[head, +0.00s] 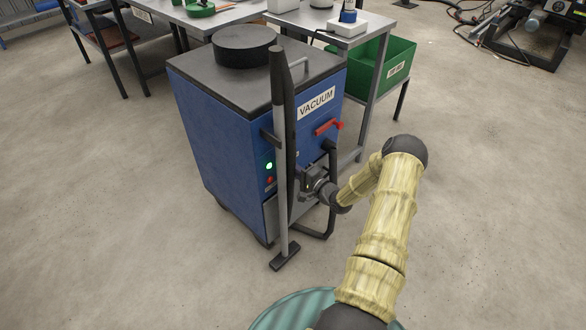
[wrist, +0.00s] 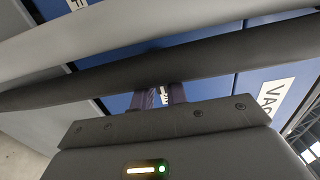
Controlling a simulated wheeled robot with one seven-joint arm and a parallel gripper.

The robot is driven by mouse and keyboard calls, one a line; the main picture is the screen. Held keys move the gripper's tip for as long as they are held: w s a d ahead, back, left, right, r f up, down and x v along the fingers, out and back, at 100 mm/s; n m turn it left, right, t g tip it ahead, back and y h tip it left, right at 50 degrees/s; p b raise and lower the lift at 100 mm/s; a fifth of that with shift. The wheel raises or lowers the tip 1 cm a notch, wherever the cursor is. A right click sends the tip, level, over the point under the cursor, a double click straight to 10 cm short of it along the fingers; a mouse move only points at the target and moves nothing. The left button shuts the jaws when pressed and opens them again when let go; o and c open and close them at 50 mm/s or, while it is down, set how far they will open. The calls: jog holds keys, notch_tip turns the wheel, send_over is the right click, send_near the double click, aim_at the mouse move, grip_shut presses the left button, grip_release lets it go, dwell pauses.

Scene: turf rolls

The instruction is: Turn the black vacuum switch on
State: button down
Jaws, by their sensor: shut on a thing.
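The vacuum (head: 212,135) is a blue cabinet with a dark top and a "VACUUM" label, left of centre in the head view. A green lamp (head: 269,166) glows on its front above a red one (head: 270,180). My gripper (head: 303,180) is at the cabinet's front, just right of the upright wand. In the wrist view its two dark fingers (wrist: 162,95) are a small gap apart, their tips hidden behind a dark bar. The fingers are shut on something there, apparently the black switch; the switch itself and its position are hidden.
The wand (head: 282,215) stands close in front of the cabinet, beside my gripper. A green bin (head: 390,75) and work tables stand behind. The floor in front is clear.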

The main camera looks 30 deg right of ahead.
jog(key=shift+f, duration=0.15)
jog(key=c, duration=1.4)
grip_release()
jog(key=shift+s, duration=0.1)
jog(key=p+v, duration=0.2)
jog(key=v, duration=1.5)
jog(key=shift+s, duration=0.15)
